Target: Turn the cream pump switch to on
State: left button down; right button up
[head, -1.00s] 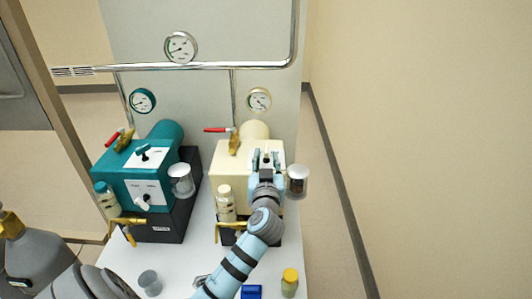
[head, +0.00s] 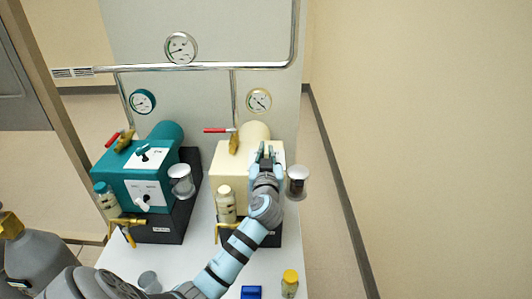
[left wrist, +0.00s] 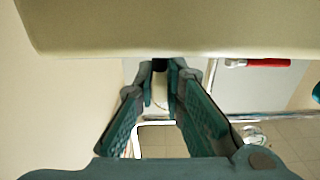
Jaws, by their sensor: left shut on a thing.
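The cream pump (head: 230,180) stands on the right half of the white bench; its body also fills the top of the left wrist view (left wrist: 180,28). My left gripper (head: 267,150) is at the top of the cream pump, over its white switch plate. Its fingers are closed together on the pump's switch, which they hide almost entirely in the head view. In the left wrist view the fingertips (left wrist: 160,70) meet close to the pump body, with a small part between them. Which way the switch points cannot be told. My right gripper is not in view.
A teal pump (head: 158,165) with its own top switch stands to the left. A jar (head: 297,180) hangs at the cream pump's right side, close to my gripper. A red-handled valve (head: 218,130) is behind. A yellow-capped bottle (head: 290,283) and blue block (head: 251,292) sit in front.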

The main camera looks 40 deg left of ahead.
pick_arm(q)
jog(key=shift+m+t+h+p, duration=0.3)
jog(key=shift+m+t+h, duration=0.1)
jog(key=shift+m+h, duration=0.15)
jog(key=m+t+h+p, duration=0.1)
jog(key=m+t+h, duration=0.1)
jog(key=m+h, duration=0.1)
jog(key=shift+a+h+p, duration=0.15)
jog(key=shift+h+p, duration=0.2)
jog(key=shift+h, duration=0.3)
jog(key=shift+m+t+h+p, duration=0.4)
jog(key=shift+m+h+p, duration=0.6)
jog(key=shift+h, duration=0.7)
jog(key=c, duration=1.7)
grip_release()
jog(key=shift+s, duration=0.15)
